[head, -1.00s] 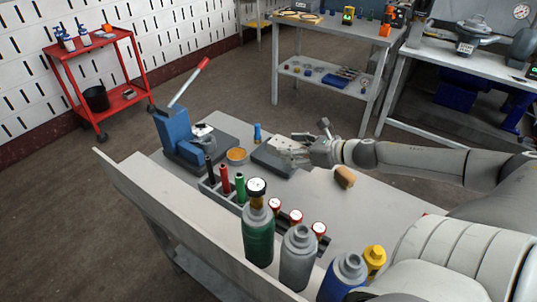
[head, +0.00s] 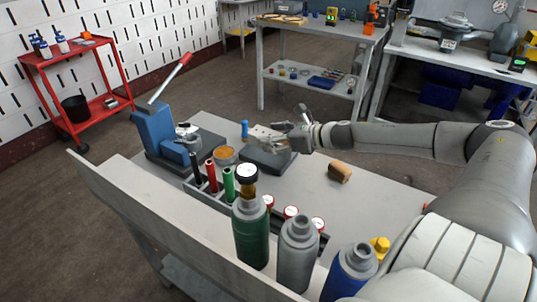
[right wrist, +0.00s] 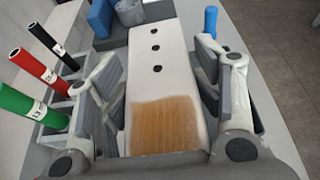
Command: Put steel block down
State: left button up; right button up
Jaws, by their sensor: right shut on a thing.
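The steel block (right wrist: 157,75) is a long pale bar with several dark holes and a tan patch at its near end. It lies between the two fingers of my right gripper (right wrist: 158,98) in the right wrist view. In the head view, my right gripper (head: 279,139) is shut on the block (head: 262,132), whose pale end points left. The block is over a dark grey plate (head: 267,160) on the bench; I cannot tell whether they touch. My left gripper is not in view.
A blue lever press (head: 153,132) stands left on the bench (head: 310,190). A round tan dish (head: 225,154), a blue cylinder (head: 244,128) and a rack with black, red and green tubes (head: 228,184) are close by. A brown brush-like block (head: 340,172) lies right. Bottles stand in front.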

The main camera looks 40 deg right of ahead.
jog(key=shift+w+d, duration=0.25)
jog(key=shift+w, duration=0.05)
jog(key=shift+w+d, duration=0.15)
jog(key=shift+w+d+f, duration=0.15)
jog(key=shift+w+d, duration=0.05)
jog(key=shift+w, duration=0.05)
jog(key=shift+w+d+f, duration=0.1)
jog(key=shift+w+f, duration=0.15)
jog(key=shift+w, duration=0.3)
send_over(269, 156)
jog(key=f, duration=0.5)
jog(key=shift+s+a+f+p, duration=0.15)
jog(key=shift+a+f+p, duration=0.05)
jog(key=shift+f+p, duration=0.2)
jog(key=shift+w+d+f, duration=0.1)
jog(key=shift+w+f, duration=0.1)
jog(key=shift+f, duration=1.55)
